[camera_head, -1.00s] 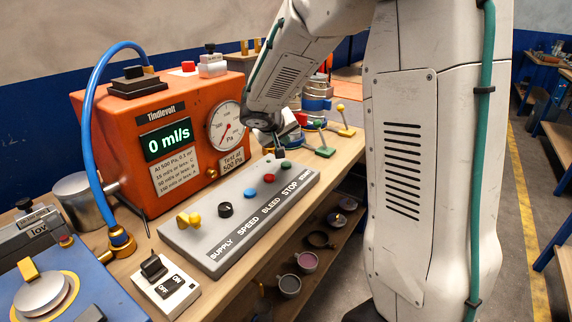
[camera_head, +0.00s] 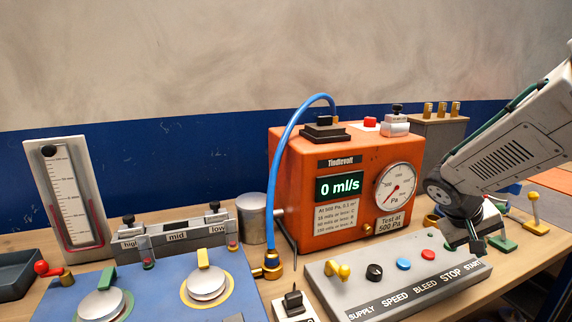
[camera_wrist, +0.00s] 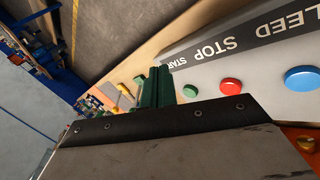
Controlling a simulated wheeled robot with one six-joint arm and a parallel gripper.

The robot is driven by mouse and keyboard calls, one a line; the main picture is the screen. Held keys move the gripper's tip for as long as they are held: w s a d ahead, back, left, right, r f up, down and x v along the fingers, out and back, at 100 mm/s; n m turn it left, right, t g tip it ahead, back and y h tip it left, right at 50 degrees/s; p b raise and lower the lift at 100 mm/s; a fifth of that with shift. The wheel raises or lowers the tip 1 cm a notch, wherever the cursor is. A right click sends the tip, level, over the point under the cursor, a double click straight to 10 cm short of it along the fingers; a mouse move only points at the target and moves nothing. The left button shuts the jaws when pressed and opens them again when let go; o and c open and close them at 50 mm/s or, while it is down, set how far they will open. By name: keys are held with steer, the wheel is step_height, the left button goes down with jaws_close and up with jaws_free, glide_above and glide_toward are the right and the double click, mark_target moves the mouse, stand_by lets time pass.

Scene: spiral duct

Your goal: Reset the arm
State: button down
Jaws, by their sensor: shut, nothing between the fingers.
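My gripper (camera_head: 477,245) is at the right in the head view, at the end of my bent arm. Its fingers are shut with nothing between them. It points down over the right end of the grey control panel (camera_head: 330,290), near the STOP and START labels. The green button is hidden behind it in the head view. The wrist view shows the panel's red button (camera_wrist: 231,87) and blue button (camera_wrist: 302,79) beyond the dark edge of my gripper's body. I cannot tell whether the fingertips touch the panel.
The orange tester (camera_head: 300,215) reading 0 ml/s stands behind the panel, with a blue hose (camera_head: 272,190) arching down its left side. A blue board with round valves (camera_head: 207,283) is at the left. Small levers (camera_head: 535,212) stand right of my gripper. Space above the bench is open.

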steer(key=s+a+r+y, duration=0.3)
steer(key=s+a, duration=0.5)
steer(key=s, duration=0.3)
steer(key=s+a+r+n+y, duration=0.1)
steer(key=s+a+r+y, duration=0.2)
steer(key=s+a, duration=0.5)
steer(key=s+y, duration=0.1)
steer(key=s, duration=0.3)
steer(key=shift+s+r, duration=0.2)
steer(key=shift+r, duration=0.2)
